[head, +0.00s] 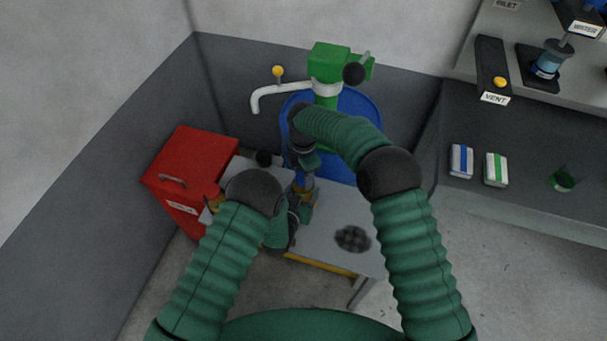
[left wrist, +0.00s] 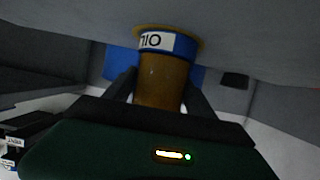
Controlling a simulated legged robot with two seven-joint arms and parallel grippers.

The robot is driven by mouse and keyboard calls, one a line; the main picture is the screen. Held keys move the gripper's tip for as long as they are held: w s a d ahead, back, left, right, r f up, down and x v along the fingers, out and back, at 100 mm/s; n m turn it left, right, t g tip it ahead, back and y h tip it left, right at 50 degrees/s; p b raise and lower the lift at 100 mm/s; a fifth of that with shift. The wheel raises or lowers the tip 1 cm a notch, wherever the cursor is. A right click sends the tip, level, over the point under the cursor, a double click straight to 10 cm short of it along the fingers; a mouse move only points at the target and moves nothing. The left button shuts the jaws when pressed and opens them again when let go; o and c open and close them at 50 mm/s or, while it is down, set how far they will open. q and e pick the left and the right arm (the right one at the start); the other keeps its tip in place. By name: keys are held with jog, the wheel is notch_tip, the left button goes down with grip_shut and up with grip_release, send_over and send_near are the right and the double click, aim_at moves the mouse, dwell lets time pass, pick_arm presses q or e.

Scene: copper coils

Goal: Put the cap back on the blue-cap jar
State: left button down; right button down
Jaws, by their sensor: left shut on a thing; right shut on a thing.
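The jar (left wrist: 160,82) has an amber body and a blue band with a white, upside-down label in the left wrist view. My left gripper (left wrist: 163,92) is shut around its amber body. The grey surface is right at its yellowish end. In the head view the jar (head: 306,182) is a small tan patch, mostly hidden by my grippers. My left gripper (head: 301,204) is low beside it. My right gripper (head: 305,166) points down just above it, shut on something. What it holds is too small and covered to make out; I cannot tell the cap apart.
The grey table (head: 320,228) has a dark round grille (head: 353,239) on its right part. A red box (head: 192,170) stands to the left. A blue drum (head: 366,108) with a green-topped tap (head: 328,62) is behind. A side counter (head: 530,135) is at the right.

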jog(key=m, duration=0.6)
jog(key=shift+a+m, duration=0.1)
jog(key=shift+m, duration=0.3)
pick_arm(q)
jog(key=shift+d, duration=0.1)
pick_arm(e)
jog(key=m, duration=0.6)
jog(key=shift+w+m, duration=0.1)
jog(key=shift+m, duration=0.3)
jog(key=m, duration=0.6)
jog(key=shift+m, duration=0.4)
pick_arm(q)
jog(key=shift+s, duration=0.1)
pick_arm(e)
jog(key=m, duration=0.4)
jog(key=shift+m, duration=0.3)
jog(key=c, duration=0.7)
grip_release()
jog(key=shift+c, duration=0.2)
jog(key=shift+r, duration=2.25)
